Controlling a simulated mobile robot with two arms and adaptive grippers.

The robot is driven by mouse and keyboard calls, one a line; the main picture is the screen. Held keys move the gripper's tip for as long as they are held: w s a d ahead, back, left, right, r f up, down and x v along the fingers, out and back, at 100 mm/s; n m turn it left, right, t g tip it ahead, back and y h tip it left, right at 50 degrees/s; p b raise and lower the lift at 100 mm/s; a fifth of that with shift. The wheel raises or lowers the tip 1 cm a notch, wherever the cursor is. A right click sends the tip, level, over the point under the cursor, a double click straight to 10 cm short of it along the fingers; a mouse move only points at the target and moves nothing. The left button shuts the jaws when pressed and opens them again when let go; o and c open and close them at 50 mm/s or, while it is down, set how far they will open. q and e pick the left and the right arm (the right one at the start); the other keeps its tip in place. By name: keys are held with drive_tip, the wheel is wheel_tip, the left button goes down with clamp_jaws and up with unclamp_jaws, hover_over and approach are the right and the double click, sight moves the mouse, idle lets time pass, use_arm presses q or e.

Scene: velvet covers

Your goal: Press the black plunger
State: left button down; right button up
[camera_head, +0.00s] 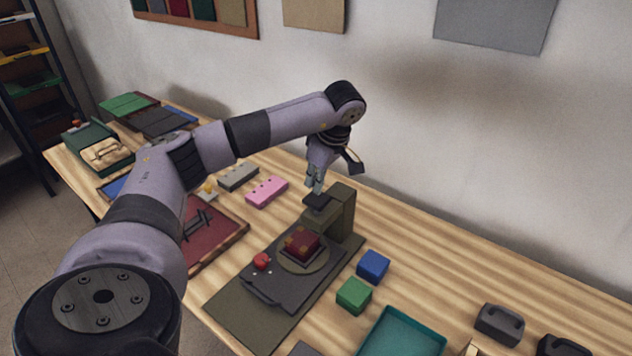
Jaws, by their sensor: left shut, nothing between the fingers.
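The press stands on the wooden table with its olive column (342,214) at the back. The black plunger (317,202) is a flat dark head at the top of the press, in front of the column. Below it, a dark red block with gold corners (301,243) sits on a round plate. My left gripper (316,187) is shut and empty, pointing down directly over the plunger. Its tips are at or just above the plunger; I cannot tell whether they touch. My right gripper is not in view.
A red knob (262,261) sits on the press base. A blue block (373,266) and a green block (354,295) stand right of the press, near a teal tray (402,335). A pink block (267,191) and red tray (222,247) lie left. The wall is behind.

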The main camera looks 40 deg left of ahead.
sight(316, 197)
use_arm(q)
drive_tip(key=shift+f, duration=0.65)
wheel_tip(316, 197, down, 4)
drive_tip(key=shift+r+b, duration=0.1)
drive_tip(key=shift+b, duration=1.05)
drive_tip(key=shift+s+d+r, duration=0.1)
drive_tip(key=shift+s+d, duration=0.05)
